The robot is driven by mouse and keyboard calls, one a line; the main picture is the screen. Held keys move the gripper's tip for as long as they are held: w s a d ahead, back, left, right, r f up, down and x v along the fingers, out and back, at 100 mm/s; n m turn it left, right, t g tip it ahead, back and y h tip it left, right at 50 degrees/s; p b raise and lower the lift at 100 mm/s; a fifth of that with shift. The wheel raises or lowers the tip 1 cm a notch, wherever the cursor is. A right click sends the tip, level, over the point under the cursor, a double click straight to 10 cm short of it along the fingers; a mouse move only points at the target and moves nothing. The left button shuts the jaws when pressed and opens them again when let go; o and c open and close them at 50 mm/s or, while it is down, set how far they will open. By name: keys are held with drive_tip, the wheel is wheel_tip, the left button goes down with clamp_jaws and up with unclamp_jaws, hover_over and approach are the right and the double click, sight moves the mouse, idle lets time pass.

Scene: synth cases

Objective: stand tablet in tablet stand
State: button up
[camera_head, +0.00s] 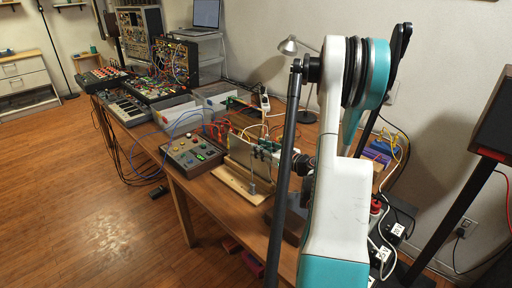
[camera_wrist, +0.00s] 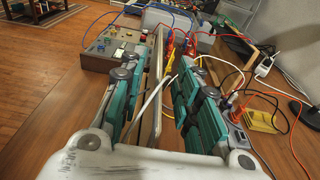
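The tablet (camera_head: 238,150) looks like a grey-brown flat panel standing on edge on the table, above a pale wooden base (camera_head: 232,183) that seems to be the tablet stand. In the wrist view the tablet (camera_wrist: 151,100) shows nearly edge-on as a thin upright slab. My gripper (camera_head: 265,152) is at the tablet's near right end. In the wrist view my gripper (camera_wrist: 166,62) has its teal fingers apart, one on each side of the tablet.
A control box with knobs (camera_head: 193,153) stands left of the tablet. Coloured cables and red clips (camera_wrist: 191,45) lie beyond the fingers. A yellow holder (camera_wrist: 262,120) is at right in the wrist view. A lamp (camera_head: 291,46) and synth cases (camera_head: 172,62) stand farther back.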

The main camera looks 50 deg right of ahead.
drive_tip(key=s+a+r, duration=0.1)
drive_tip(key=s, duration=0.7)
drive_tip(key=shift+s, duration=0.3)
drive_tip(key=shift+r, duration=0.1)
